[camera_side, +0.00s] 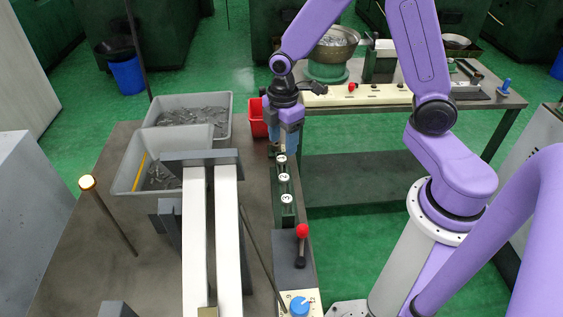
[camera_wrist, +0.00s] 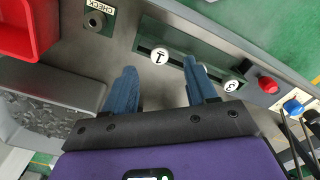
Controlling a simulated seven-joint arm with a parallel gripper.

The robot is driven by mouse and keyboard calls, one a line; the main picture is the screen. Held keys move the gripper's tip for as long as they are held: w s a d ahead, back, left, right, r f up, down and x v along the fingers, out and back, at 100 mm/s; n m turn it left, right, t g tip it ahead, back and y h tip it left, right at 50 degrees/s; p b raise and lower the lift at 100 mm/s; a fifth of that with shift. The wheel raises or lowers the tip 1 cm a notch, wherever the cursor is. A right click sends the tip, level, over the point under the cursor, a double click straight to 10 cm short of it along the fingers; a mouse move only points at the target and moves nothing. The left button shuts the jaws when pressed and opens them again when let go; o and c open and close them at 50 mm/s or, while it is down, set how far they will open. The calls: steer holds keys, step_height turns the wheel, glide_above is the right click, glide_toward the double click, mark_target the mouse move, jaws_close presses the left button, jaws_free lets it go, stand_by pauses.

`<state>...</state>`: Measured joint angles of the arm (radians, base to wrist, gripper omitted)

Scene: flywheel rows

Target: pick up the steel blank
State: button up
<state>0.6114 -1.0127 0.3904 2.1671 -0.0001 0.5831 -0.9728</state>
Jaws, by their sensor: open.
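My gripper (camera_side: 281,148) points down at the far end of a narrow dark green strip (camera_side: 285,187) with numbered white discs. In the wrist view its two blue fingers (camera_wrist: 160,72) are spread apart, with the white disc marked 1 (camera_wrist: 159,56) showing just beyond the gap. No blank can be made out between the fingers. I cannot pick out a single steel blank for certain. Grey metal pieces (camera_side: 192,116) lie in the far grey bin, and more pieces (camera_side: 160,178) lie in the near bin.
Two white rails (camera_side: 228,240) run beside the strip under a grey crossbar. A red-knobbed lever (camera_side: 302,232) and a blue knob (camera_side: 299,306) stand at the near end.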

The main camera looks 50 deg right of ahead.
mark_target(282, 158)
steer(key=shift+w+a+f, duration=0.1)
steer(key=shift+f, duration=2.2)
steer(key=c, duration=1)
